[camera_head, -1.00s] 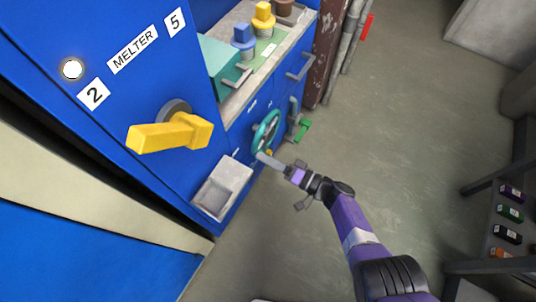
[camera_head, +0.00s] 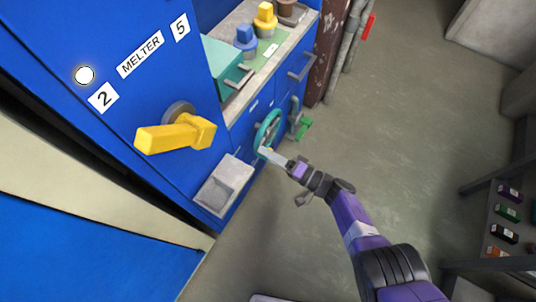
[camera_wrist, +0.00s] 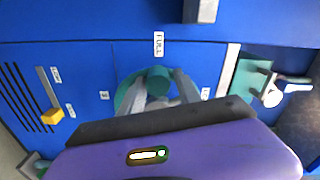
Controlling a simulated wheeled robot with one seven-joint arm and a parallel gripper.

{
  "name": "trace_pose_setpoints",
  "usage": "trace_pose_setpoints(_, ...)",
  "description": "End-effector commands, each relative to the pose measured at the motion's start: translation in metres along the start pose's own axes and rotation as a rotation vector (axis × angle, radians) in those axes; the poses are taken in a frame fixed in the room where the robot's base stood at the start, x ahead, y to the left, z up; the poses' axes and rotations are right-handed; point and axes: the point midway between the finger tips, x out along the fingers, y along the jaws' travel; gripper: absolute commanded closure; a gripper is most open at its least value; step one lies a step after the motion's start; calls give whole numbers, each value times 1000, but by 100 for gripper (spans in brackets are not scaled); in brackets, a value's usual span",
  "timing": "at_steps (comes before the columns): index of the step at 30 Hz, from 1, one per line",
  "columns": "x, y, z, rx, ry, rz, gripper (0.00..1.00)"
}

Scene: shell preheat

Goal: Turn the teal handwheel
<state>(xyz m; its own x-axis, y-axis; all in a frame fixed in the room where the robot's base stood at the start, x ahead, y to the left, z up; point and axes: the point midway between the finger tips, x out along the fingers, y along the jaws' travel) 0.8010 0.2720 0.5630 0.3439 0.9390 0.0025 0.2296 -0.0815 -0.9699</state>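The teal handwheel (camera_head: 268,129) is mounted upright on the front of the blue cabinet. My gripper (camera_head: 267,153) is at the lower near edge of the wheel in the head view. In the wrist view the wheel's teal rim (camera_wrist: 121,98) shows left of my fingers, and a round teal knob (camera_wrist: 158,77) appears between the tips of my gripper (camera_wrist: 163,82). The two fingers stand apart, on either side of the knob. Contact with the knob cannot be made out. My gripper's body hides the wheel's lower part in the wrist view.
A large yellow handle (camera_head: 176,134) sticks out from the MELTER panel. A grey tray (camera_head: 224,184) juts out below it. A green-handled valve (camera_head: 301,127) sits just right of the wheel. A drawer handle (camera_head: 302,66) is above.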

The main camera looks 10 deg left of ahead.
Motion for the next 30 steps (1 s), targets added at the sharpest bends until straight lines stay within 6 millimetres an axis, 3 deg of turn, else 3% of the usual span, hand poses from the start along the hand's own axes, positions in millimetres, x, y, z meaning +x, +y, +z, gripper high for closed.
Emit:
trace_pose_setpoints(12,-4,0,1,1,-1,2,50)
trace_pose_setpoints(24,-63,0,0,0,1,3,50)
trace_pose_setpoints(30,-78,0,1,0,-2,1,50)
